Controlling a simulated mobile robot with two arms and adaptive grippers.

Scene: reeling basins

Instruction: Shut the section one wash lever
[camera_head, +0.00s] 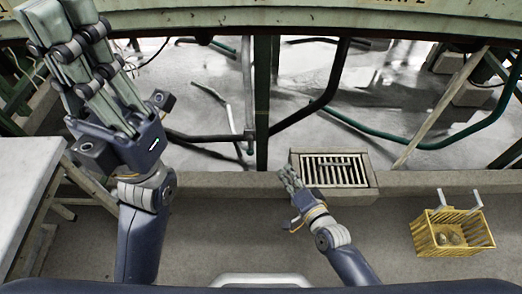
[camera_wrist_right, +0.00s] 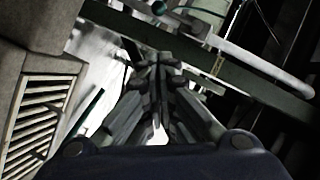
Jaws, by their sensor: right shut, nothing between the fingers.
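No part in view can be made out for certain as the section one wash lever. A pale rod (camera_wrist_right: 265,67) with a rounded end crosses the upper right of the right wrist view, beyond the fingers; I cannot tell whether it is the lever. My right gripper (camera_head: 289,178) is low in front of the floor grate in the head view, shut and empty. Its fingers come together in the middle of the right wrist view (camera_wrist_right: 156,68). My left gripper (camera_head: 60,22) is raised at the upper left with fingers pointing up; its opening is unclear.
A slatted grate (camera_head: 335,171) in a stone frame lies beside my right gripper. A yellow basket (camera_head: 440,240) with small pale objects stands at right. A green machine beam (camera_head: 300,20) crosses the top, with dark pipes (camera_head: 325,95) below. A pale table (camera_head: 25,185) is at left.

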